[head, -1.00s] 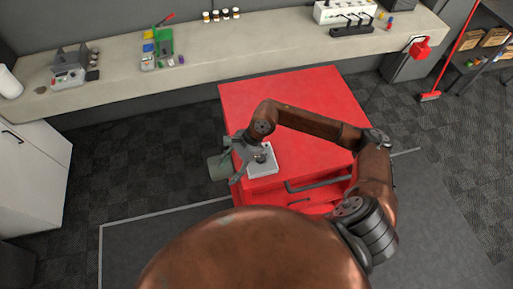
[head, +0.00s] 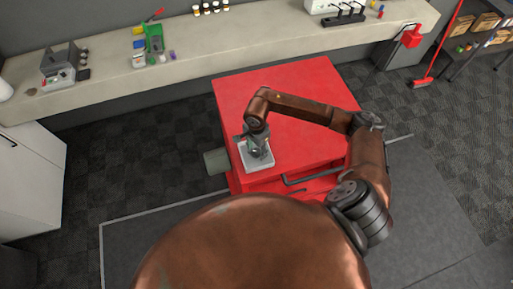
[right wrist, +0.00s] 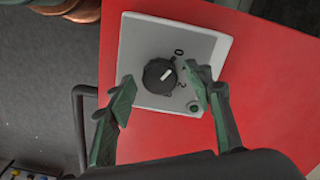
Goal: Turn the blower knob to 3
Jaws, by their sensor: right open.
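The blower knob (right wrist: 159,76) is a round black dial on a light grey control box (right wrist: 140,50). Its white mark points up and to the right in the right wrist view, between the 0 and the label below it; the other figures are partly hidden. My right gripper (right wrist: 161,90) is open, with one fingertip on each side of the knob and a gap to both sides. In the head view the right gripper (head: 259,150) is over the control box (head: 258,163) and hides the knob. My left gripper is not in view.
The box sits at the near left corner of a red cabinet (head: 305,85) top, which is otherwise clear apart from my arm above it. A workbench (head: 210,48) with small items runs behind.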

